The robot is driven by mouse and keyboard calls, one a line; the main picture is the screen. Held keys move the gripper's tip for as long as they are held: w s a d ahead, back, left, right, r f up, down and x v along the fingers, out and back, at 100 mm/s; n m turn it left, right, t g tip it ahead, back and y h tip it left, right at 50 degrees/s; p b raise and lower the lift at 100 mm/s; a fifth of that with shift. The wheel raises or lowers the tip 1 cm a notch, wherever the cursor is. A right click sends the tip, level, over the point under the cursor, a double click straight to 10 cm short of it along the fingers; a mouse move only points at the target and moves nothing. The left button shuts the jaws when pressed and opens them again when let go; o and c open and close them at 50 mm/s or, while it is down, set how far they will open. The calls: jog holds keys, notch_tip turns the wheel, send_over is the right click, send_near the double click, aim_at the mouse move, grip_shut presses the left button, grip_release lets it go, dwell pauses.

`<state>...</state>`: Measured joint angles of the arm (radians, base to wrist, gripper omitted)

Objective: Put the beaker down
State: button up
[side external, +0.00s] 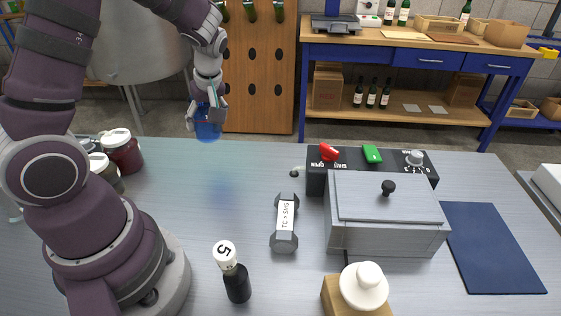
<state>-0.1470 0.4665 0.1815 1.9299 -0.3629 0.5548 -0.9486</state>
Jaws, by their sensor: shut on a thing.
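My gripper (208,106) is at the upper middle-left of the side external view, pointing down. It is shut on a blue, see-through beaker (207,130). The beaker hangs upright or nearly so below the fingers, above the far part of the table (180,215). A faint blue patch shows on the tabletop beneath and in front of it. The fingers partly hide the beaker's upper part.
A dark dumbbell (285,222), a numbered bottle (233,275), a grey lidded box (385,235) and a switch panel (322,178) stand to the right. A blue mat (493,247) lies at far right. Jars (122,152) stand left. The tabletop below the beaker is clear.

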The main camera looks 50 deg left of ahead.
jog(key=s+a+n+g, duration=0.2)
jog(key=s+n+g, duration=0.1)
jog(key=s+n, duration=0.4)
jog(key=f, duration=0.7)
jog(key=shift+s+a+f, duration=0.15)
jog(key=shift+s+f, duration=0.05)
jog(key=shift+f, duration=0.2)
jog(key=shift+h, duration=0.3)
jog(key=o, duration=1.2)
jog(key=shift+f, duration=0.15)
jog(key=v, duration=1.2)
jog(key=s+d+r+m+t+h, duration=0.1)
jog(key=d+m, duration=0.3)
jog(key=m, duration=0.4)
jog(key=d+r+m+t+h, duration=0.1)
jog(key=d+r+m+t, duration=0.3)
jog(key=m, duration=0.4)
jog(key=s+d+r+m+t+h, duration=0.1)
jog(key=d+r+m+t+h, duration=0.1)
jog(key=d+m, duration=0.4)
jog(key=shift+s+d+r+m+t, duration=0.3)
jog(key=shift+r+m+t, duration=0.25)
jog(key=shift+m, duration=0.45)
